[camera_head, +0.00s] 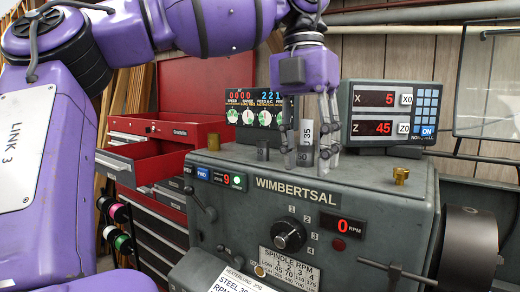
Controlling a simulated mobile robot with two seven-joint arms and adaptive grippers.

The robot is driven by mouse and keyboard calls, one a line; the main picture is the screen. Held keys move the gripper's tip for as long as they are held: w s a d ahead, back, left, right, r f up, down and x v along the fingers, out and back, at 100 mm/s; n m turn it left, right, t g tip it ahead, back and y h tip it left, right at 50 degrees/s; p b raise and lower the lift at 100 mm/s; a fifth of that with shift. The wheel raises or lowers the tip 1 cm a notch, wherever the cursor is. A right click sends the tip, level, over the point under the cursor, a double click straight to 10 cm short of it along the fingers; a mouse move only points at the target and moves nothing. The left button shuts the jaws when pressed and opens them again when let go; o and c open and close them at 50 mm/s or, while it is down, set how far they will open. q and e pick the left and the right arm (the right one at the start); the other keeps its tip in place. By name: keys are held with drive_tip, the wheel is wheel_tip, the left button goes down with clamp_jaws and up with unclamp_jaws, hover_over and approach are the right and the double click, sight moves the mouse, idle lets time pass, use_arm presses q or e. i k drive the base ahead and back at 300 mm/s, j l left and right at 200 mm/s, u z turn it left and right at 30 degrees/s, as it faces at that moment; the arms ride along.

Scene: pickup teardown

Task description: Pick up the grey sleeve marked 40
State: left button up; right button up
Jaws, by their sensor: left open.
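My left gripper (329,152) is open and points down at the top of the grey lathe headstock (375,195). Its fingers come down among a small group of grey sleeves. One grey sleeve (303,158) has a small mark that looks like 50. A taller piece behind it has a white label (307,128) that reads 35. Another grey sleeve (325,160) is partly hidden by the fingers, and I cannot read a mark on it. No mark 40 is legible. I cannot tell whether the fingers touch any sleeve. My right gripper is not in view.
A dark small cylinder (262,150) and brass pieces (400,175) (213,142) stand on the headstock top. Behind are a display with green dials (253,108) and a readout showing X 5, Z 45 (378,112). A red tool chest (165,128) has an open drawer at left.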

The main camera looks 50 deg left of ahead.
sight(262, 145)
drive_tip(key=i+j, duration=0.15)
drive_tip(key=j, duration=0.25)
drive_tip(key=i+j, duration=0.1)
drive_tip(key=j, duration=0.3)
drive_tip(key=i+j, duration=0.15)
drive_tip(key=j, duration=0.25)
drive_tip(key=i+j, duration=0.15)
drive_tip(key=j, duration=0.25)
